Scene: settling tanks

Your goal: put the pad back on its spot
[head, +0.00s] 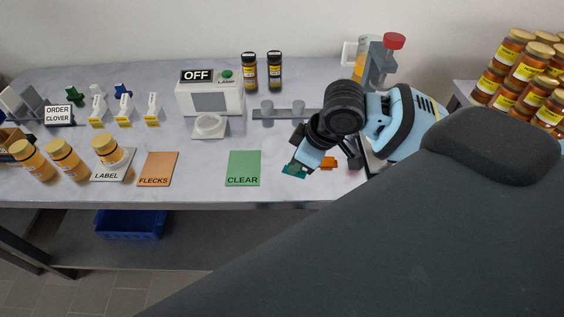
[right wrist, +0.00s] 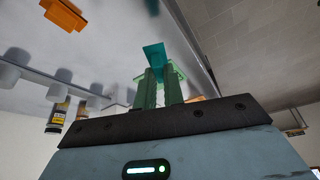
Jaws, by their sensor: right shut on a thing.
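My right gripper (head: 299,166) is shut on a small teal pad (head: 293,171). It holds the pad near the front edge of the table, to the right of the green CLEAR mat (head: 243,168). In the right wrist view the pad (right wrist: 154,52) sticks out from between the green fingers (right wrist: 160,88). I cannot tell how high the pad is above the table. No marked spot for the pad can be made out. My left gripper is not in view.
An orange block (head: 328,163) lies just right of the gripper. A grey rack (head: 258,114) stands behind it. The orange FLECKS mat (head: 157,170), LABEL plate (head: 112,174), white OFF machine (head: 212,98) and jars (head: 249,72) are further left.

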